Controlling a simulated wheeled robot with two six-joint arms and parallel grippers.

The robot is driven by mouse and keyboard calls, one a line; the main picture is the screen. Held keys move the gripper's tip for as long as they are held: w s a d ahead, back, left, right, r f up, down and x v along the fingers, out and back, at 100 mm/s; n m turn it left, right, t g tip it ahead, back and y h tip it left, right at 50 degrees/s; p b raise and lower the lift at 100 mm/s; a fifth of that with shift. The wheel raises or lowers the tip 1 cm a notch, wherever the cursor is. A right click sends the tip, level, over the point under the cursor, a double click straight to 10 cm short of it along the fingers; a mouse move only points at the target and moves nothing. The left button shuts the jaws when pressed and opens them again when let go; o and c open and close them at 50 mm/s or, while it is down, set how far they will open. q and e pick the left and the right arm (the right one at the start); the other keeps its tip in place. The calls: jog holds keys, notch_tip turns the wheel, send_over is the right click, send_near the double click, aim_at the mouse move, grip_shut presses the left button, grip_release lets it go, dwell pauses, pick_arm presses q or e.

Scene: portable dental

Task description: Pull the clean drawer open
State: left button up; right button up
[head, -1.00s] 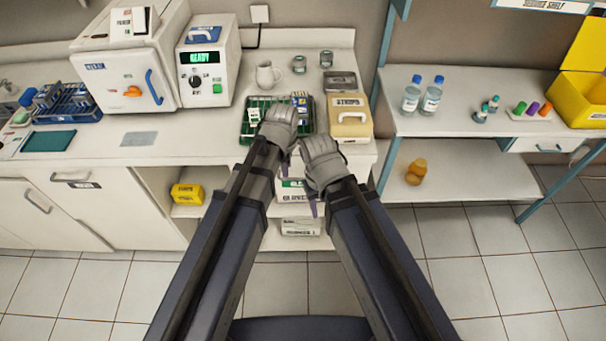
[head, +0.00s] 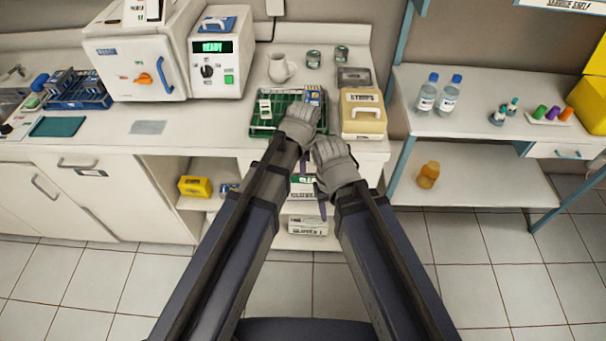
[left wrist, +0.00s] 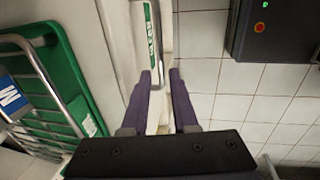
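The clean drawer (head: 303,180), white with a green label, sits under the counter, mostly hidden behind my arms and grippers in the head view. Its green-labelled front (left wrist: 152,38) shows in the left wrist view. My left gripper (head: 303,165) is at the counter's front edge, just above the drawer. In the left wrist view its two purple fingers (left wrist: 162,80) are apart, with a pale edge between them; I cannot tell if they touch it. My right gripper (head: 322,208) hangs beside it on the right, its fingers mostly hidden.
A green rack tray (head: 262,124) and a beige box with a handle (head: 363,118) stand on the counter above. A yellow box (head: 195,186) sits in the open shelf to the left. The tiled floor in front is clear.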

pick_arm(q)
jog(key=f+b, duration=0.2)
jog(key=f, duration=0.1)
jog(key=f+b, duration=0.1)
jog(key=shift+w+f, duration=0.15)
jog(key=shift+w, duration=0.25)
grip_shut()
dwell(1.1)
